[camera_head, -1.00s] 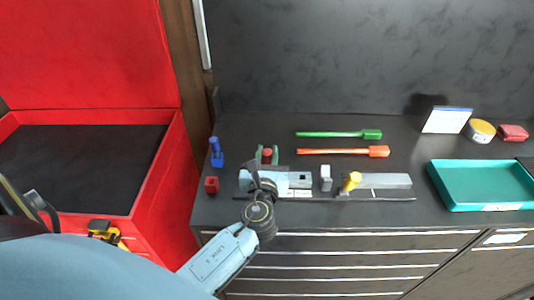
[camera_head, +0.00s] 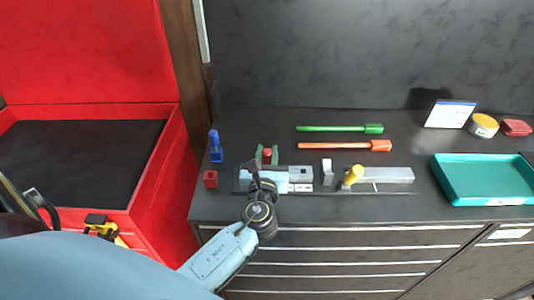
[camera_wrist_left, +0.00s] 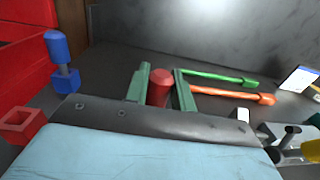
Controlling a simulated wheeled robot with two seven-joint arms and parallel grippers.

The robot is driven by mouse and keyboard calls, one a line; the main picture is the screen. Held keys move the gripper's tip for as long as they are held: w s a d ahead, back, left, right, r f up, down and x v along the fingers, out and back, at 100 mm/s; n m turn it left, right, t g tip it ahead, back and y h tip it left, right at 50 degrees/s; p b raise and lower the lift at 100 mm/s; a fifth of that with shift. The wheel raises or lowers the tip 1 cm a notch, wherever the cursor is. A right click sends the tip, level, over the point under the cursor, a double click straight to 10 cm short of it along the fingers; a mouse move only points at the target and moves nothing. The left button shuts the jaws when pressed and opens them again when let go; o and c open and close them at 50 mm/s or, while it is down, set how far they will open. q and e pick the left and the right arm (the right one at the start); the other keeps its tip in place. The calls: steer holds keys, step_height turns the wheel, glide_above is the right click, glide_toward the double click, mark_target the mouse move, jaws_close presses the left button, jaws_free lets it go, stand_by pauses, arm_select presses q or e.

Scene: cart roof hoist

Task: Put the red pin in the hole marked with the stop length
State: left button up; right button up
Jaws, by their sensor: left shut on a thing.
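My left gripper (camera_head: 267,155) is over the worktop with its two green fingers closed on the red pin (camera_head: 267,152). In the left wrist view the red pin (camera_wrist_left: 160,87) stands upright between the green fingers (camera_wrist_left: 162,90). A red holder (camera_head: 211,179) with an empty socket sits at the worktop's left; it also shows in the left wrist view (camera_wrist_left: 20,124). A grey bar fixture (camera_head: 385,174) with a yellow knob (camera_head: 353,176) lies to the right of the gripper. My wrist hides part of the fixture's left side. I cannot make out holes or length marks.
A blue pin (camera_head: 214,141) stands in a blue holder at the left. Green (camera_head: 340,128) and orange (camera_head: 340,146) tools lie behind the fixture. A white card (camera_head: 450,114), yellow tape roll (camera_head: 483,125) and teal tray (camera_head: 440,182) are at the right. A red chest (camera_head: 165,185) borders the left.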

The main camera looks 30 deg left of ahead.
arm_select(q)
steer(key=shift+f, duration=0.1)
steer(key=o, duration=1.1)
steer(key=shift+c, duration=0.2)
steer(key=b+v, duration=0.2)
steer(key=v, duration=1.1)
steer(key=shift+s+d, duration=0.1)
steer(key=shift+s, duration=0.1)
